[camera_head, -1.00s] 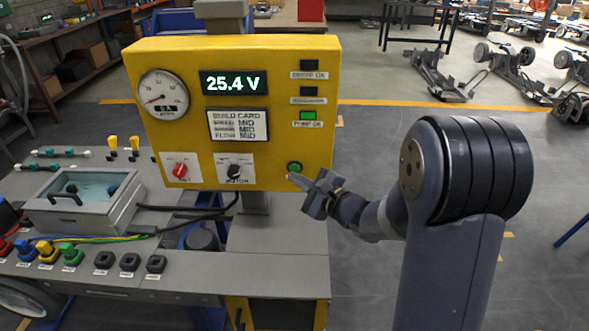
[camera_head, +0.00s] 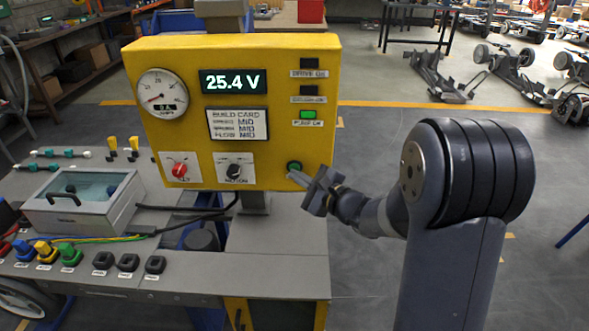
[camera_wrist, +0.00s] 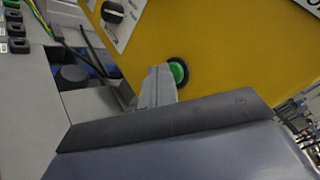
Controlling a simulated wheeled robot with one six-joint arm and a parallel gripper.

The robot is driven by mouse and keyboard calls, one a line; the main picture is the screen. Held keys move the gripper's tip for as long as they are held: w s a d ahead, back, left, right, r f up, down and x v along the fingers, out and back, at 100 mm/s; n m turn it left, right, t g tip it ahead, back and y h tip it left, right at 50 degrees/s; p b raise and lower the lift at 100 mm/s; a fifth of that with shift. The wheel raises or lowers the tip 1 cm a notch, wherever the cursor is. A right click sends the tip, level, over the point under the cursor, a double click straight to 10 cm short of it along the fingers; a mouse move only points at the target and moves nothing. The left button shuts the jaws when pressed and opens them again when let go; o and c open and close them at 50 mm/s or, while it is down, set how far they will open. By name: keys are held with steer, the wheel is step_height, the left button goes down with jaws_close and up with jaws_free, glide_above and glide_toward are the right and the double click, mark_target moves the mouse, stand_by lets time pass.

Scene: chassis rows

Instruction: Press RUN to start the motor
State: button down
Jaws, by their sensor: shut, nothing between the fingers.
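The yellow control panel (camera_head: 300,120) stands upright on the bench. A green round button with a dark ring (camera_head: 294,167) sits at its lower right; its label is not readable. It also shows in the wrist view (camera_wrist: 178,72). My gripper (camera_head: 294,177) is shut and empty, its tips at the panel just below the button. In the wrist view the fingers (camera_wrist: 157,86) lie just left of the button and partly overlap its edge; I cannot tell whether they touch it. The MOTOR knob (camera_head: 235,171) and a red knob (camera_head: 179,170) are to the left. The display (camera_head: 233,82) reads 25.4 V.
The round gauge (camera_head: 162,93) has its needle low. A green lamp (camera_head: 314,114) is lit, with two dark lamps above it. A clear-lidded box (camera_head: 82,200) and several coloured plugs lie on the bench at left.

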steer(key=shift+w, duration=0.45)
stand_by(0.3)
steer(key=shift+s+b, duration=0.2)
steer(key=shift+b, duration=0.2)
steer(key=shift+s+b, duration=0.4)
steer(key=shift+s, duration=0.25)
steer(key=shift+s+a+b, duration=0.15)
steer(key=shift+s+b, duration=0.95)
steer(key=shift+s, duration=1.4)
steer(key=s+b, duration=0.1)
steer(key=s, duration=0.5)
